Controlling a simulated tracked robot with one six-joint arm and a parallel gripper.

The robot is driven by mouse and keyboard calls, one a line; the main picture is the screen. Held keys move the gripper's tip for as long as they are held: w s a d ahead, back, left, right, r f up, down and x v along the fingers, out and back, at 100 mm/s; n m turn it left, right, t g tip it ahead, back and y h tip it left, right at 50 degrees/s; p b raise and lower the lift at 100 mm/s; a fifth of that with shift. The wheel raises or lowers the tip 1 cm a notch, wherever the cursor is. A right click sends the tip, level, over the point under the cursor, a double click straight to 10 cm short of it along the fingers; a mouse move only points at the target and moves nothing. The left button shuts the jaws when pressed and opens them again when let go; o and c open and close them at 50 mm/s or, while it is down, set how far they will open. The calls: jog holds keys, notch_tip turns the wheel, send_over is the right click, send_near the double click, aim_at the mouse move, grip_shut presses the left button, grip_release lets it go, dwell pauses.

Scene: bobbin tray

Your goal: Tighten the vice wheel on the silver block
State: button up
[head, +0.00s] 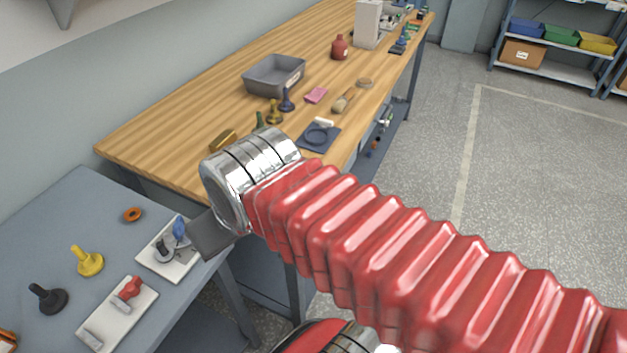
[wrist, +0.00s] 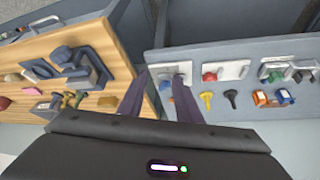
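A white plate (head: 170,262) on the grey-blue bench at lower left carries a blue wheel (head: 179,228) and a small grey metal fitting (head: 163,247). A second white plate (head: 112,318) carries a red wheel (head: 129,288) and a pale silver block (head: 95,338). I cannot tell for sure which one is the task's vice. My gripper (head: 210,236) is just right of the blue-wheel plate. In the wrist view my gripper (wrist: 160,76) has its dark fingers apart, with nothing between them. The blue wheel (wrist: 165,84) shows beyond the fingertips, partly hidden.
A wooden table (head: 190,110) behind holds a grey tray (head: 272,84) and small items. The wrist view shows another plate with a green part (wrist: 299,76).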

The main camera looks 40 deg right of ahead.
jog(key=shift+o, duration=0.6)
jog(key=shift+o, duration=0.8)
jog(key=shift+d+f, duration=0.1)
jog(key=shift+o, duration=0.7)
jog(key=shift+d+f+m, duration=0.1)
jog(key=shift+f+m, duration=0.1)
jog(key=shift+m, duration=0.1)
jog(key=o, duration=0.4)
jog(key=d+f+m+g+y, duration=0.4)
jog(key=d+f+m, duration=0.1)
jog(key=f+m, duration=0.2)
jog(key=shift+s+f+m, duration=0.25)
jog(key=shift+s+m, duration=0.05)
jog(key=shift+m, duration=0.6)
jog(key=s+d+f+m+t+y, duration=0.1)
jog(key=s+d+f+m+t, duration=0.1)
jog(key=d+m+t, duration=0.5)
jog(key=s+d+f+m+t, duration=0.2)
jog(key=d+m+t, duration=0.6)
jog(key=d+m, duration=0.9)
jog(key=d+f, duration=0.2)
jog(key=d, duration=0.1)
jog(key=shift+d+m+y, duration=0.2)
jog(key=shift+m+y, duration=0.1)
jog(key=shift+y, duration=0.1)
jog(key=shift+w+f, duration=0.1)
